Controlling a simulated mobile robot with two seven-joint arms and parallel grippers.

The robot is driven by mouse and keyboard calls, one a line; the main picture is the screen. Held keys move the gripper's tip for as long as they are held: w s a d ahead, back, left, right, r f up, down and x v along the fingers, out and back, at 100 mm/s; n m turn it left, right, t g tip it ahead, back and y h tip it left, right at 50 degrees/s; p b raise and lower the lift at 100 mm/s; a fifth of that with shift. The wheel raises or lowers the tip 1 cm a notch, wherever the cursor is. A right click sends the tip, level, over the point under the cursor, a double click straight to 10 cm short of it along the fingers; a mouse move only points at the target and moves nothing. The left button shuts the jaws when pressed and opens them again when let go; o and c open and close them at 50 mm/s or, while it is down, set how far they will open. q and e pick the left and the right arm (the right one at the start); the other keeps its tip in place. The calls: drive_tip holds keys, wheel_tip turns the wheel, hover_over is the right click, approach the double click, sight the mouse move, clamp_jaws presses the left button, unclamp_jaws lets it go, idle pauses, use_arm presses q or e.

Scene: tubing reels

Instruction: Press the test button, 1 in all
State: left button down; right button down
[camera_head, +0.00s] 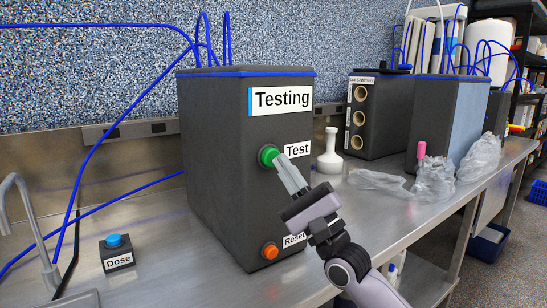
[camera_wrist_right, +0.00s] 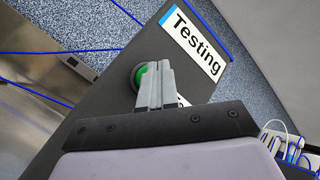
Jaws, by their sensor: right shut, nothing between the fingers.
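The green test button (camera_head: 268,156) sits on the front of the dark testing box (camera_head: 215,160), beside a "Test" label (camera_head: 298,149). My right gripper (camera_head: 281,160) is shut and empty, with its fingertips at the button's right edge in the head view. In the right wrist view the green button (camera_wrist_right: 138,77) shows to the left of the shut fingers (camera_wrist_right: 158,68), partly hidden behind them. I cannot tell whether the fingertips touch the button or whether it is pushed in. My left gripper is in neither view.
An orange reset button (camera_head: 270,250) is lower on the same box. A blue dose button (camera_head: 114,241) stands on the steel bench to the left. A white flask (camera_head: 330,155), another dark box (camera_head: 388,110) and crumpled clear plastic (camera_head: 436,175) lie to the right. Blue tubes run at left.

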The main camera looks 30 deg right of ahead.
drive_tip(key=shift+s, duration=0.3)
drive_tip(key=s, duration=0.3)
drive_tip(key=s+p, duration=0.1)
drive_tip(key=shift+s+d, duration=0.25)
drive_tip(key=shift+s, duration=0.15)
idle(0.8)
